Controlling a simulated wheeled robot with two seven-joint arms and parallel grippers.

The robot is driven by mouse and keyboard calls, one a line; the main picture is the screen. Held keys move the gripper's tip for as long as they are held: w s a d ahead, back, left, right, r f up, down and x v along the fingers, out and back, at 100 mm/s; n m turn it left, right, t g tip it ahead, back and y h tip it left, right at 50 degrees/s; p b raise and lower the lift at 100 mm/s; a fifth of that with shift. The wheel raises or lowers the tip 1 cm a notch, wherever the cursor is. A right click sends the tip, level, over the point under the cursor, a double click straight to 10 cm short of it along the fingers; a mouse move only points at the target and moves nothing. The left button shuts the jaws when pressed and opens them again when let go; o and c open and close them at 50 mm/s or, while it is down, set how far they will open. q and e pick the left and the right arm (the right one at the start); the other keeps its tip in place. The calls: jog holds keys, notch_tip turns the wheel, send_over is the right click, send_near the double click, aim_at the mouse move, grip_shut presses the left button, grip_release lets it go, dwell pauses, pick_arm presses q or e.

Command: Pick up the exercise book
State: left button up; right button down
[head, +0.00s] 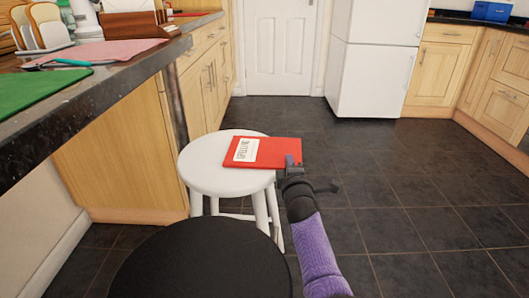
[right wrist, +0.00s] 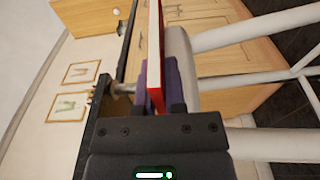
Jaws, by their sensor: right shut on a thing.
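The red exercise book (head: 280,151) with a white label lies over the right part of the white stool's seat (head: 210,178) in the head view. Its right edge reaches past the seat. My right gripper (head: 291,168) is at the book's near right corner and is shut on it. In the right wrist view the book (right wrist: 156,60) stands edge-on between the two fingers of the right gripper (right wrist: 160,88), close beside the stool seat. I cannot tell whether the book still touches the seat. My left gripper is not in view.
A black round seat (head: 200,268) is close in front, nearer than the white stool. A dark counter (head: 85,105) with a green mat (head: 40,92) and a pink cloth (head: 105,52) runs along the left. The tiled floor (head: 400,195) at right is clear up to the white fridge (head: 375,60).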

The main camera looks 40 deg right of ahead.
dwell(0.3)
notch_tip(320, 180, up, 10)
jog(key=p, duration=0.7)
jog(key=shift+r, duration=0.2)
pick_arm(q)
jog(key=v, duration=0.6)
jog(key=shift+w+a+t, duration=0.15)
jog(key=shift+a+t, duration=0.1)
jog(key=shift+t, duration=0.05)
pick_arm(e)
jog(key=shift+f, duration=0.15)
